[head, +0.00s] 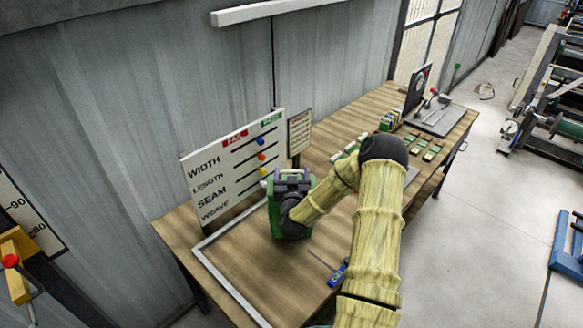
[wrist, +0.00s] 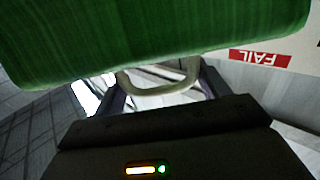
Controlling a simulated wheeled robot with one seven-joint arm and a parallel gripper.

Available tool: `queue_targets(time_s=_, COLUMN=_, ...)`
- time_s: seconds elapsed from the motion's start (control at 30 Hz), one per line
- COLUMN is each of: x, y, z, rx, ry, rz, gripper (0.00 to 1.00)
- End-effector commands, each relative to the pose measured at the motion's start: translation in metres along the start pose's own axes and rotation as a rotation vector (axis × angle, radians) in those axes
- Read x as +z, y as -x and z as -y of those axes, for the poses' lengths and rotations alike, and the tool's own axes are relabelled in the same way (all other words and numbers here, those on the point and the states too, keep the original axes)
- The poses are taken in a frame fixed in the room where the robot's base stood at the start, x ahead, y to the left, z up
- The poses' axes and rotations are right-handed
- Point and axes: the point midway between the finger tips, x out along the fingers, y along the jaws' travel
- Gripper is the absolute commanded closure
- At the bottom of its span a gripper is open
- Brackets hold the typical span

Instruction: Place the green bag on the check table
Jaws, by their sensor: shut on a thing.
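The green bag (head: 275,217) is at the left part of the wooden check table (head: 262,278), in front of the upright pass/fail board. My gripper (head: 291,180) is shut on it and covers much of it in the head view. In the wrist view the green bag (wrist: 150,40) fills the top, and its pale loop handle (wrist: 188,86) lies between my gripper's fingers (wrist: 160,92). Whether the bag's underside touches the table cannot be told.
The white board (head: 235,165) with coloured sliders stands close behind the bag. A small sign (head: 299,132), green-and-white pieces (head: 420,150) and a dial gauge (head: 418,88) stand farther along the table. A blue tool (head: 338,274) lies near the front edge. The table's near left is mostly bare.

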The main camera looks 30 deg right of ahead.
Motion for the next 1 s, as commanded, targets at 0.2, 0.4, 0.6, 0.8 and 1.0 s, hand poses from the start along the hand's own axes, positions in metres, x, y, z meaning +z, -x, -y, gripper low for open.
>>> queue_targets(time_s=0.2, x=-0.002, y=-0.001, z=0.000, rx=0.000, ry=-0.001, rz=-0.007, gripper=0.96)
queue_targets(time_s=0.4, x=0.002, y=-0.001, z=0.000, rx=0.000, ry=-0.002, rz=-0.005, gripper=0.96)
queue_targets(time_s=0.6, x=0.020, y=0.000, z=0.001, rx=0.001, ry=-0.003, rz=-0.003, gripper=0.96)
queue_targets(time_s=0.8, x=0.036, y=0.000, z=0.001, rx=0.000, ry=-0.002, rz=-0.006, gripper=0.96)
queue_targets(time_s=1.0, x=0.040, y=0.000, z=0.001, rx=0.000, ry=-0.001, rz=-0.007, gripper=0.96)
